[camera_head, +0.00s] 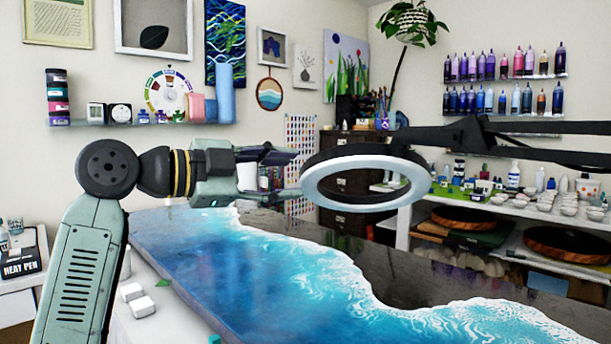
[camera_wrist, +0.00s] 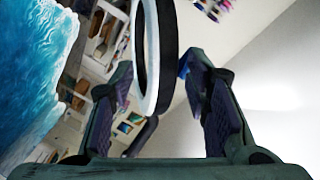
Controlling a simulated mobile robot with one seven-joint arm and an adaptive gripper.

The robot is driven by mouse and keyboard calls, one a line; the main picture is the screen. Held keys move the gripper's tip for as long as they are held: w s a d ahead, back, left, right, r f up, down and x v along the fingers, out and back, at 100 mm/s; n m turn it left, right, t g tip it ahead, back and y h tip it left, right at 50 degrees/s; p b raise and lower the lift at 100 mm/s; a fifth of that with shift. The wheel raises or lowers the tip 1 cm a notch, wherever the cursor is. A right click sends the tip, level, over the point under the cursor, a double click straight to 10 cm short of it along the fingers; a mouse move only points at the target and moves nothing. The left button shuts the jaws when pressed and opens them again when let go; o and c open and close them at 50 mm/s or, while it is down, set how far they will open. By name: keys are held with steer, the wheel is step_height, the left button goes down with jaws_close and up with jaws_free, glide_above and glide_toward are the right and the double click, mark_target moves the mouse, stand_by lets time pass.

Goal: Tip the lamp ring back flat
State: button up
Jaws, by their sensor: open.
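The lamp ring (camera_head: 368,161) is a dark hoop with a white lit face, hanging from a dark jointed arm (camera_head: 500,140) above the table. It looks tilted, its white face partly turned toward the head camera. My gripper (camera_head: 291,174) is open and empty at the ring's left edge. In the wrist view the ring (camera_wrist: 166,50) appears nearly edge-on, in line with the gap between the fingers of my gripper (camera_wrist: 160,78). I cannot tell whether its rim is inside the gap or just beyond the fingertips; no clear contact shows.
A blue-and-white resin table (camera_head: 280,262) lies under the ring and my arm. Small white blocks (camera_head: 131,292) sit near its left edge. Shelves (camera_head: 500,207) with cups and bottles stand at the right. A heat pen box (camera_head: 20,263) is at far left.

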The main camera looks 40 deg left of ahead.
steer(key=v, duration=0.6)
steer(key=shift+s, duration=0.1)
stand_by(0.5)
